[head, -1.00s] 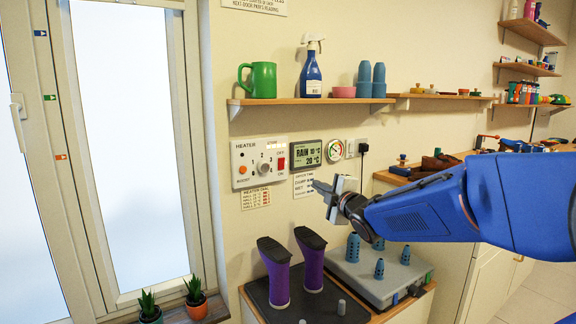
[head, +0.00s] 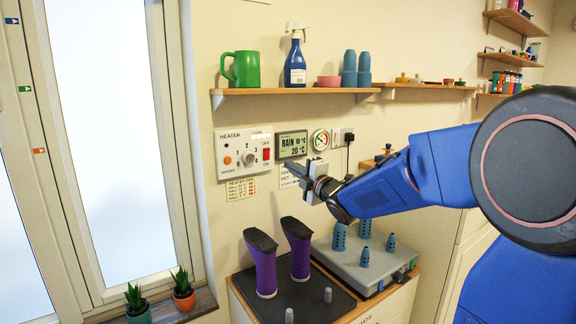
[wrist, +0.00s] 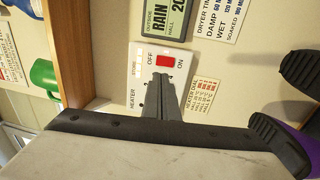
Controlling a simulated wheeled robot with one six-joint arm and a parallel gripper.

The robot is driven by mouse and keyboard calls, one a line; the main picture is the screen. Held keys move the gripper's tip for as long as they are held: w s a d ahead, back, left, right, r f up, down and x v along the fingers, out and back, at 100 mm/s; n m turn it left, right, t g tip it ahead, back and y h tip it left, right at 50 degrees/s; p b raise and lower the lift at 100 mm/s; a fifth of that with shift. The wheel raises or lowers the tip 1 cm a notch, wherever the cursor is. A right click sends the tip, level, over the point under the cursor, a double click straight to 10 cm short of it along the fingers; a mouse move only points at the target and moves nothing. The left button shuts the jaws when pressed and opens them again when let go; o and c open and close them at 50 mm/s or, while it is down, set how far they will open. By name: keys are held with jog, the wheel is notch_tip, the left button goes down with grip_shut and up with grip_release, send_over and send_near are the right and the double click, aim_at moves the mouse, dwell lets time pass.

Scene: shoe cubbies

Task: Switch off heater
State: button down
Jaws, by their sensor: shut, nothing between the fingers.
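The white heater panel (head: 231,168) is on the wall under the shelf, with an orange button (head: 228,160), a dial (head: 249,160) and a red switch (head: 266,154). In the wrist view, the red switch (wrist: 166,60) has OFF on one side and ON on the other; I cannot tell which way it is set. My gripper (head: 287,167) is shut and empty, just to the right of and slightly below the switch in the head view. In the wrist view, my fingertips (wrist: 165,76) point at the switch and cover the dial. I cannot tell whether they touch the panel.
A weather display (head: 292,145) hangs right of the panel, and paper notices hang below. A wooden shelf (head: 300,91) above holds a green mug (head: 241,69), a spray bottle (head: 295,62) and cups.

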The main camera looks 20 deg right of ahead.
aim_at(268, 150)
jog(key=x, duration=1.1)
jog(key=shift+w, duration=0.25)
jog(key=shift+w+a, duration=0.15)
jog(key=shift+w, duration=0.05)
jog(key=shift+w+r, duration=0.15)
jog(key=shift+r, duration=0.05)
